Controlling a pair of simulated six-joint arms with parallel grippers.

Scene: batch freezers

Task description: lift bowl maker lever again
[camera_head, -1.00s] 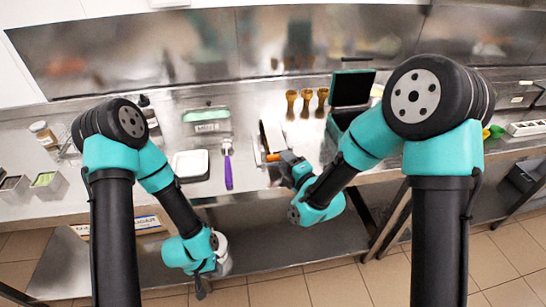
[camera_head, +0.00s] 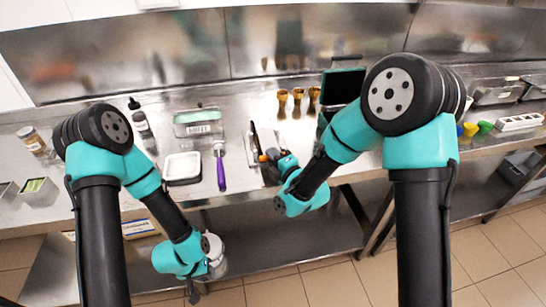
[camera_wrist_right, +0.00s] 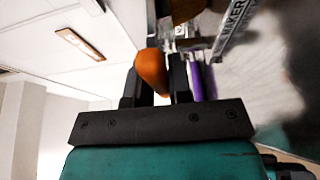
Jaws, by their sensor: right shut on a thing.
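The bowl maker (camera_head: 255,135) stands on the steel counter, small and partly covered by my right gripper in the head view. Its orange lever handle (camera_wrist_right: 152,68) sits between the two dark fingers of my right gripper (camera_wrist_right: 155,90) in the right wrist view, and the gripper is shut on it. Part of the word "MAKER" shows on a label (camera_wrist_right: 235,18) at the upper right of that view. In the head view, my right gripper (camera_head: 272,156) is at the bowl maker's near side. My left gripper (camera_head: 192,292) hangs low, in front of the counter, away from it; its jaws are unclear.
A scoop with a purple handle (camera_head: 221,172) and a white tray (camera_head: 183,168) lie left of the bowl maker. A clear container (camera_head: 198,122) stands behind them. Several brown cones (camera_head: 298,97) and an open dark box (camera_head: 342,88) are at the back right.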

